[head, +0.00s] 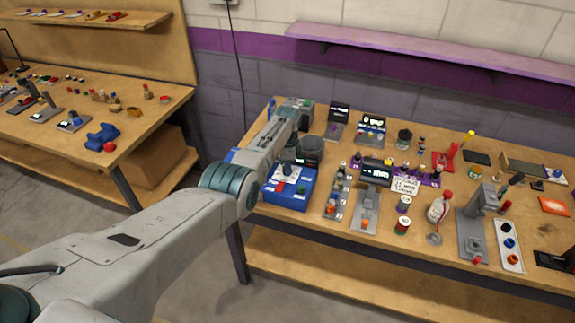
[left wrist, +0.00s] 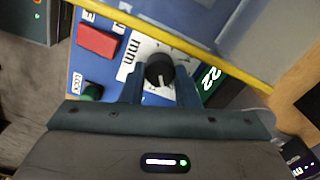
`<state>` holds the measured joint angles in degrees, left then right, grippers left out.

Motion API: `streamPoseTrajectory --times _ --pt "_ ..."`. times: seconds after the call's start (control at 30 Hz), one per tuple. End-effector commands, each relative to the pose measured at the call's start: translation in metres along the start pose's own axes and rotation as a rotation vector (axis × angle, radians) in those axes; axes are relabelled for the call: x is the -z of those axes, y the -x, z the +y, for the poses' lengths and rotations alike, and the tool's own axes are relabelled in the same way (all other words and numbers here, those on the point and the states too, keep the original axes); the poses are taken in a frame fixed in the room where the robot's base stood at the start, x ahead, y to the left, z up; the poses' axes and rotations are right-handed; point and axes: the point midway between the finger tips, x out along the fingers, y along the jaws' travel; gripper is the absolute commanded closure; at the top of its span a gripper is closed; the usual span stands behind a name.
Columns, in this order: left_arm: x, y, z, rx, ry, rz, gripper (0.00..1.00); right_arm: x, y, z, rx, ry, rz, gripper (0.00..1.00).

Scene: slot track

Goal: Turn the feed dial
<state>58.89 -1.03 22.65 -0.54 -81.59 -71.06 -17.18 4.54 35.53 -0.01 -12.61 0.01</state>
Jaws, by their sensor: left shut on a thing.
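The feed dial (left wrist: 159,71) is a black round knob with a white pointer line, on a white scale marked "mm" on a blue unit (left wrist: 95,60). My left gripper (left wrist: 160,88) is shut on the dial, with one finger on each side of it. In the head view the blue unit (head: 289,198) sits at the table's left front corner, and my left gripper (head: 288,165) reaches down to it. The arm hides the dial there. My right gripper is in neither view.
A red button (left wrist: 97,40) and a green knob (left wrist: 92,92) marked "LOCK" sit beside the dial. A green display (left wrist: 210,78) is at its right. A dark round container (head: 312,150) stands close behind my gripper. Gauges, bottles and small tools crowd the table (head: 310,225) to the right.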

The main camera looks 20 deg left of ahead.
Motion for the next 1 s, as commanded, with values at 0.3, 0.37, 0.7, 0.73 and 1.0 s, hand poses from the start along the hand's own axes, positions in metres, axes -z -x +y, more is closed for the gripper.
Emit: streamPoseTrajectory --times 0.3,0.37,0.7,0.73,1.0 --pt "0.0008 0.0037 -0.0020 0.007 -0.252 0.002 0.95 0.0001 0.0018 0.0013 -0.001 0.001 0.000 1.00" --pt "0.0007 0.0036 -0.0020 0.007 -0.289 0.002 0.95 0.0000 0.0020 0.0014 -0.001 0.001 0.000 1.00" --pt "0.0007 0.0037 -0.0020 0.007 -0.415 0.001 0.95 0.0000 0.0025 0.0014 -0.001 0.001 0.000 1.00" --pt "0.0007 0.0037 -0.0020 0.007 -0.420 0.001 0.95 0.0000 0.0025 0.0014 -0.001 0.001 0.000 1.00" --pt "0.0007 0.0037 -0.0021 0.008 -0.436 0.001 0.95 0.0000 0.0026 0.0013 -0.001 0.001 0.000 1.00"
